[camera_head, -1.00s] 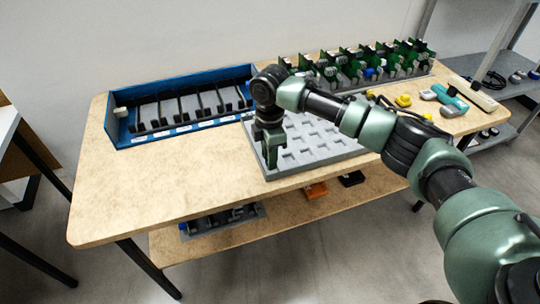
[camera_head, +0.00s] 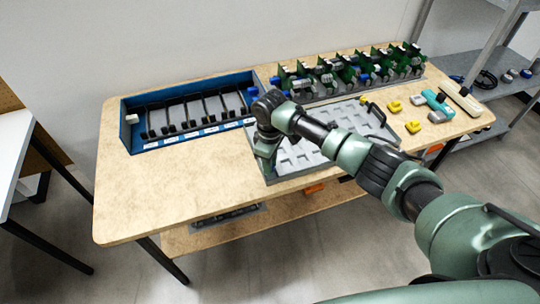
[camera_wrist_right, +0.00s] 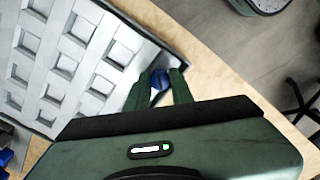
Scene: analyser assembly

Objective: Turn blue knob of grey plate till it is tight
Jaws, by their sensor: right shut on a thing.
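The grey plate (camera_head: 345,157) with rows of square recesses lies on the wooden table. It also shows at the left of the right wrist view (camera_wrist_right: 100,53). My right gripper (camera_head: 266,172) is over the plate's front left corner. In the right wrist view, the fingers of my right gripper (camera_wrist_right: 159,88) are shut on the blue knob (camera_wrist_right: 160,78), one on each side. The knob is hidden behind the gripper in the head view, and whether it is tight cannot be told. My left gripper is not in view.
A blue rack (camera_head: 135,137) with dark slots stands left of the plate. Green circuit boards (camera_head: 350,75) stand in a row behind it. Yellow parts (camera_head: 413,127) and a teal tool (camera_head: 437,101) lie to the right. The table's front left is clear.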

